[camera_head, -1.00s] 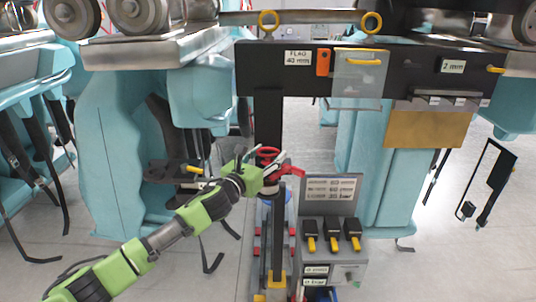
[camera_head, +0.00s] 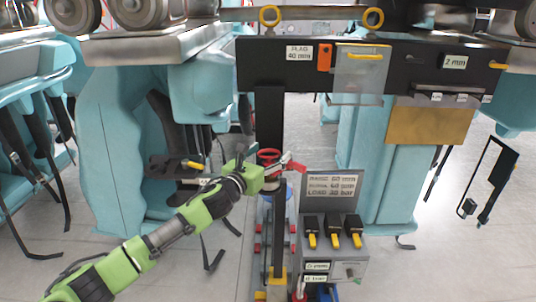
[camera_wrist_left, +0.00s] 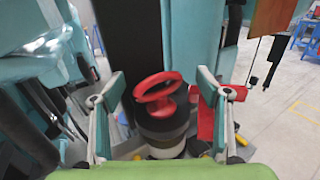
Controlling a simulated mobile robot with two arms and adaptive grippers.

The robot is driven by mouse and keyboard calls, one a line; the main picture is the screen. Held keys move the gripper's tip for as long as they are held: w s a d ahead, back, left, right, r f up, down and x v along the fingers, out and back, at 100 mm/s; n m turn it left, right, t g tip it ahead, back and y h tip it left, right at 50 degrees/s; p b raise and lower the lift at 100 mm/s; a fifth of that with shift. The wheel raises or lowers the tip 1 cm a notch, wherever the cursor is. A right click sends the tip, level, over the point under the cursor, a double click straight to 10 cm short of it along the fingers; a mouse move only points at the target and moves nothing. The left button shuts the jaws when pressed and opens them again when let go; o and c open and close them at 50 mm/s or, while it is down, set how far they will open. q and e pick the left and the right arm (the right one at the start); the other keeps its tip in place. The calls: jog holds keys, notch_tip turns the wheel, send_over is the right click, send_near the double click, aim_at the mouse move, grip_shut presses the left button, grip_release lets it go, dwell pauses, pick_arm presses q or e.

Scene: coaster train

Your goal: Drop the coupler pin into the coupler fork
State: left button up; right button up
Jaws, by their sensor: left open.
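My left gripper (camera_head: 272,168) is open at the red handwheel (camera_head: 269,155) in the middle of the head view. In the left wrist view, the spread fingers (camera_wrist_left: 160,88) stand on either side of the red handwheel (camera_wrist_left: 160,88), which sits on a black cylinder (camera_wrist_left: 163,126). No closed grip on it shows. Two yellow rings, a left one (camera_head: 270,16) and a right one (camera_head: 373,18), show at the coupling bar between the cars. I cannot tell which part is the coupler pin, and the fork is not clearly made out. My right gripper is not in view.
A red lever (camera_head: 292,166) is close beside the gripper. A grey panel (camera_head: 332,216) with yellow-tipped black switches stands to the right. A black board (camera_head: 415,72) hangs above, with an orange tag (camera_head: 324,57) and a clear plate (camera_head: 361,75). Teal train cars flank both sides.

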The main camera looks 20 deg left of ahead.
pick_arm(q)
jog(key=v, duration=1.2)
dwell(0.4)
